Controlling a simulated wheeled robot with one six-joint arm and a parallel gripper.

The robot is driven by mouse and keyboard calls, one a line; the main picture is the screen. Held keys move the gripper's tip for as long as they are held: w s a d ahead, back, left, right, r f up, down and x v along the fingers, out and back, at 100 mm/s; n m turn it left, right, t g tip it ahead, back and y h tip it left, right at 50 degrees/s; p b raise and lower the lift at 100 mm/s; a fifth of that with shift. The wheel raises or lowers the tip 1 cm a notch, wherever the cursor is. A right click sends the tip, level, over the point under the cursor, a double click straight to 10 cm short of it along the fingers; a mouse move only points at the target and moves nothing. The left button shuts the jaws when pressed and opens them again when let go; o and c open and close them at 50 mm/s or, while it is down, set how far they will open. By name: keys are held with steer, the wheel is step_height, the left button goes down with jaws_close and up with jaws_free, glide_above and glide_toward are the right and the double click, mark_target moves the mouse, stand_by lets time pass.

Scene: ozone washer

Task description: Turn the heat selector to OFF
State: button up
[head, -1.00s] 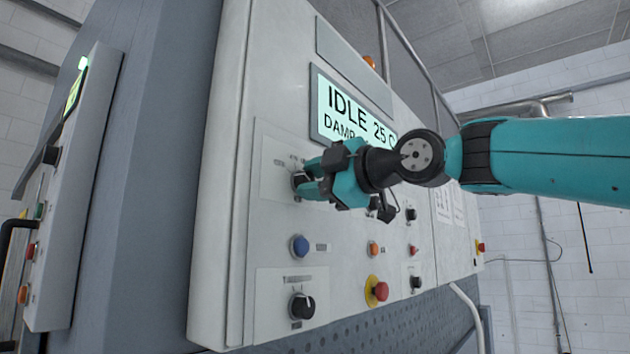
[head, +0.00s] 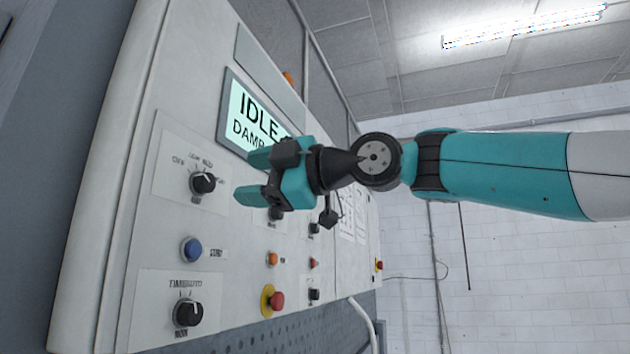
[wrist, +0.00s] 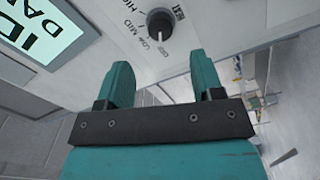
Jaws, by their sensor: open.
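The heat selector (head: 203,183) is a black round knob on a white plate at the left of the panel. OFF, LOW and MID lettering runs above it. It also shows at the top of the wrist view (wrist: 160,22). There its white line points down the picture, near the OFF and LOW marks; I cannot tell the exact setting. My gripper (head: 250,176) is open and empty, right of the knob in the head view. In the wrist view its fingers (wrist: 165,85) point toward the knob's side of the panel, apart from the knob.
The lit display (head: 255,115) reads IDLE. Below the selector are a blue button (head: 191,250) and another black knob (head: 187,313). A red mushroom button (head: 277,300) with a yellow collar is further right. Clear space lies right of the panel.

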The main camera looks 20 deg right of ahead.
steer(key=b+v, duration=0.1)
steer(key=v, duration=0.8)
steer(key=shift+s+d, duration=0.25)
steer(key=shift+d, duration=0.05)
step_height(320, 180, down, 17)
steer(key=s+a+m+g+h+p, duration=0.1)
steer(key=a+m+g+h+p, duration=0.3)
steer(key=m+p, duration=0.45)
steer(key=s+d+f+m+g+h+p, duration=0.1)
steer(key=s+d+f+m+g+h, duration=0.1)
steer(key=s+f, duration=0.6)
steer(key=s+d+f+m+g+h+p, duration=0.2)
steer(key=s+d+f+m+g+h, duration=0.1)
steer(key=s+f+m, duration=0.4)
steer(key=shift+s+f+g+h, duration=0.6)
steer(key=shift+s+f+g, duration=0.1)
steer(key=shift+f+g, duration=0.35)
steer(key=shift+r, duration=0.15)
steer(key=shift+c, duration=0.2)
